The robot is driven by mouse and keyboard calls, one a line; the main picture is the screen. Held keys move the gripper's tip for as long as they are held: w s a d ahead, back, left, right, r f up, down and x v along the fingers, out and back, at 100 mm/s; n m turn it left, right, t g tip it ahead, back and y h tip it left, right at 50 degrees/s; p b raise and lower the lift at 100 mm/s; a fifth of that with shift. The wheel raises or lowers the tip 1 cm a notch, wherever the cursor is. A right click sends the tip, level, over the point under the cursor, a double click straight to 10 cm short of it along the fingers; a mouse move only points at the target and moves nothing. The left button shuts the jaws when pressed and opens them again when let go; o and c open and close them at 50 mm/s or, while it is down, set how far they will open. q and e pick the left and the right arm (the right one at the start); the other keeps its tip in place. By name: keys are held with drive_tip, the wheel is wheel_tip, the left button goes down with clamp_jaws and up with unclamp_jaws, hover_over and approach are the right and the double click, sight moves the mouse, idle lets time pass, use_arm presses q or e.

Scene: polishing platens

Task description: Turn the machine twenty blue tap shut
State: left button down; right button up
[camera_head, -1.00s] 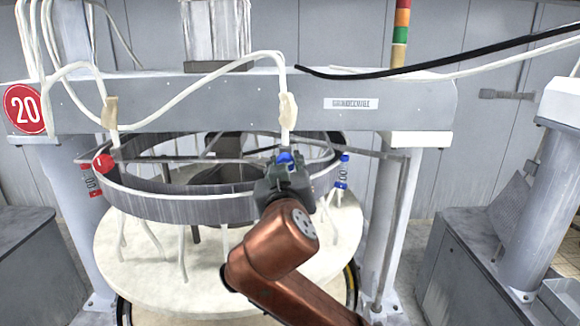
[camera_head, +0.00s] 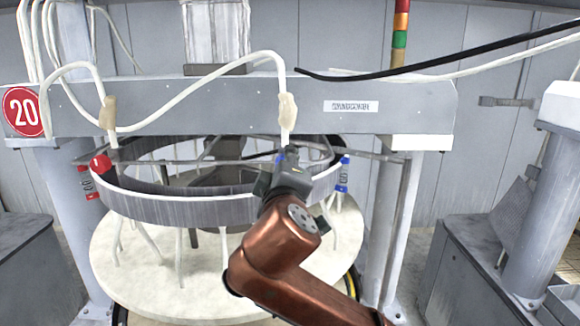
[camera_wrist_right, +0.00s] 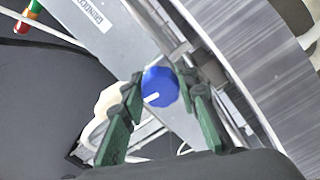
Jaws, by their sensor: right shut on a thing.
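The blue tap (camera_wrist_right: 160,88) is a round blue knob with a short white mark, seen in the right wrist view between my fingers. In the head view only a sliver of blue shows (camera_head: 281,158), below the white hose at the ring's far rim, and my gripper hides the rest. My right gripper (camera_wrist_right: 161,80) is shut on the tap, with a green finger on each side of the knob. In the head view the right gripper (camera_head: 288,160) reaches up from the lower right. The red sign with 20 (camera_head: 23,111) marks this machine. My left gripper is not in view.
A grey ring (camera_head: 175,210) hangs over the pale round platen (camera_head: 150,270). A red tap (camera_head: 100,164) is on its left, and a blue-banded fitting (camera_head: 343,174) is on its right. A grey beam (camera_head: 220,100) and white hoses pass just above my gripper.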

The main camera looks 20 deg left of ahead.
drive_tip(key=shift+r+n, duration=0.2)
drive_tip(key=shift+n, duration=0.7)
drive_tip(key=o, duration=1.2)
drive_tip(key=shift+f, duration=0.15)
drive_tip(key=shift+s, duration=0.1)
